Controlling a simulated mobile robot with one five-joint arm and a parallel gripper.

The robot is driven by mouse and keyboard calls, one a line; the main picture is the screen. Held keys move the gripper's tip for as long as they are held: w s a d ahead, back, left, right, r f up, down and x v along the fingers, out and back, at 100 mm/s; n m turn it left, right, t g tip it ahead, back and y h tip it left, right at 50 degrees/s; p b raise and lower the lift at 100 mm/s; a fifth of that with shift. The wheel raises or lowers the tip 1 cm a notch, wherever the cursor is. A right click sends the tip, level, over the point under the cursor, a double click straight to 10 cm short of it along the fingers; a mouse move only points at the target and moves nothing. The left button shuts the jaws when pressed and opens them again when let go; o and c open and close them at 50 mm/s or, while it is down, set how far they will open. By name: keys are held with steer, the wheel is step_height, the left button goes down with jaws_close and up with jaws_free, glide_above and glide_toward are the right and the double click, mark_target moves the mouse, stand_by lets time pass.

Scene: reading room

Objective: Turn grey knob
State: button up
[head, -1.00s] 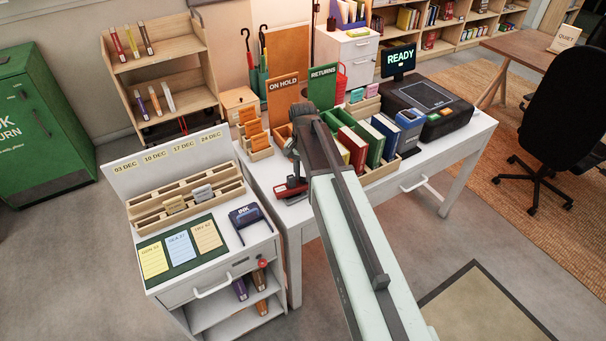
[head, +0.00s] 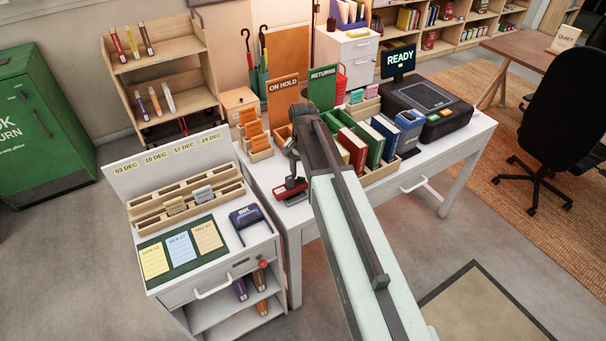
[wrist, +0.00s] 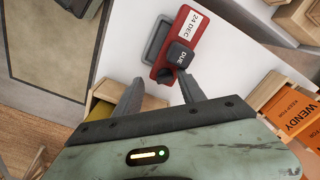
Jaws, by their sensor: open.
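In the wrist view a red date stamp (wrist: 172,48) labelled "24 DEC" lies on the white desk top, with a dark block (wrist: 180,54) marked "DUE" on it. In the head view the red stamp (head: 291,189) is at the desk's left end, and my arm hides part of that area.
A grey pad (wrist: 158,38) lies beside the stamp. Orange card boxes marked "WENDY" (wrist: 286,112) stand to the right, and an open wooden box (wrist: 104,106) is at left. In the head view, book rows (head: 355,145) stand close to my arm; a low cabinet (head: 205,262) is at left.

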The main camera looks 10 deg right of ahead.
mark_target(303, 178)
step_height(303, 178, up, 8)
steer(key=p, duration=0.6)
steer(key=shift+f+p, duration=0.25)
steer(key=shift+p, duration=0.15)
steer(key=shift+f, duration=0.15)
steer(key=s+n, duration=0.6)
steer(key=s, duration=0.8)
steer(key=shift+n, duration=0.4)
steer(key=shift+s, duration=0.1)
